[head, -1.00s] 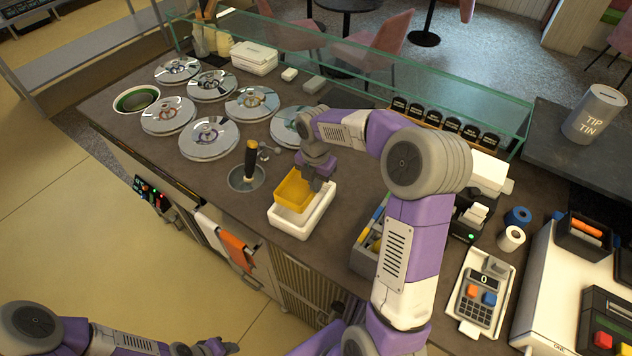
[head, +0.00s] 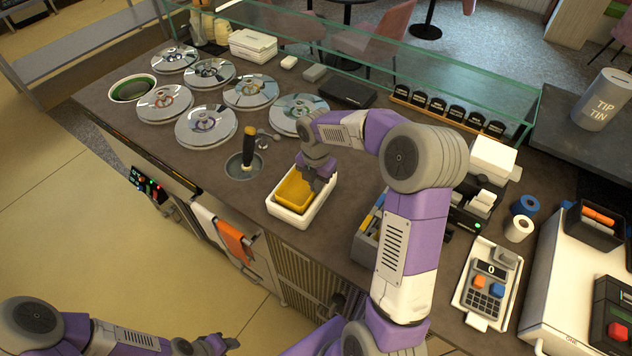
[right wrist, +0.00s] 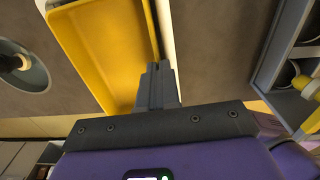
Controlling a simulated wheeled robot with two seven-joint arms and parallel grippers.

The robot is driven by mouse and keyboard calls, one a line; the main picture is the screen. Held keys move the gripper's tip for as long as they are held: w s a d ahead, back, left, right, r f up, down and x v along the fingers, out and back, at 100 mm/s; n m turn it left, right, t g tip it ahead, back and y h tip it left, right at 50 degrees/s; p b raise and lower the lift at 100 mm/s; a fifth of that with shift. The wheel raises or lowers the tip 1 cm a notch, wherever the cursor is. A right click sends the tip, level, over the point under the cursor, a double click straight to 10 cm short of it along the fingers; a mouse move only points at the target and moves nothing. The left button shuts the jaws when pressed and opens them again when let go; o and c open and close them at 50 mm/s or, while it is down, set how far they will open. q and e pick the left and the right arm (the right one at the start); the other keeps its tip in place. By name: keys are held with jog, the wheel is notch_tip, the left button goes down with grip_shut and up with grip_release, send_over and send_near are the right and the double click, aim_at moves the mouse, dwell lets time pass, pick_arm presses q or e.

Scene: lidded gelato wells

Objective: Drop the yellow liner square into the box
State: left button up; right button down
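The yellow liner (head: 293,191) is a square-cornered open tray. It sits inside the white box (head: 301,220) on the counter, its rim close to the box's rim; whether it rests on the bottom is hidden. My right gripper (head: 321,181) is at the liner's right side, pointing down. In the right wrist view, the gripper's fingers (right wrist: 156,82) are close together at the wall of the liner (right wrist: 100,50) and look shut on it. My left gripper (head: 232,343) is low at the front, away from the counter and empty; its finger gap is too small to judge.
A dipper well (head: 236,170) with a black-and-yellow handled tool stands left of the box. Lidded wells (head: 206,127) lie beyond it. A grey divided bin (head: 366,245) is to the right, partly behind my right arm. A glass guard (head: 400,62) runs along the back.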

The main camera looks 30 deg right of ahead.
jog(key=c, duration=1.3)
grip_release()
notch_tip(320, 180, up, 9)
jog(key=p, duration=0.8)
